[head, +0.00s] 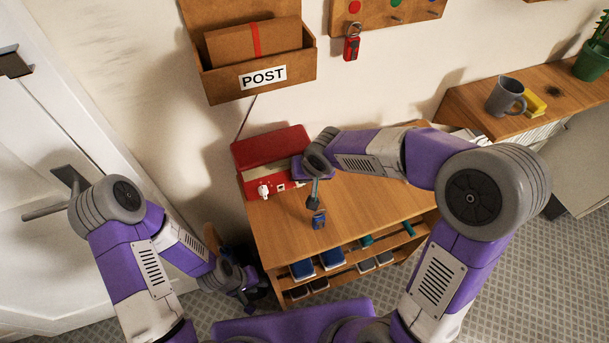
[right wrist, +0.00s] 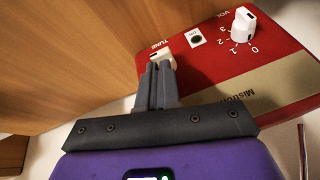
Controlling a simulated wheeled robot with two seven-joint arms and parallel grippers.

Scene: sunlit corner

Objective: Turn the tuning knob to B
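The red radio (head: 268,147) stands on the wooden cabinet top below the post box. The white tuning knob (right wrist: 160,54) is partly hidden behind my right gripper's fingertips (right wrist: 161,68). The fingers are close together on this knob. Its pointer and any letters around it are hidden. In the head view my right gripper (head: 299,170) is at the radio's right end. My left gripper (head: 248,281) hangs low, left of the cabinet; its fingers are unclear.
A small blue object (head: 319,219) lies on the cabinet top (head: 370,205), whose front right is clear. A post box (head: 265,85) hangs above. A grey mug (head: 505,96) and yellow item stand on the right shelf. A door is left.

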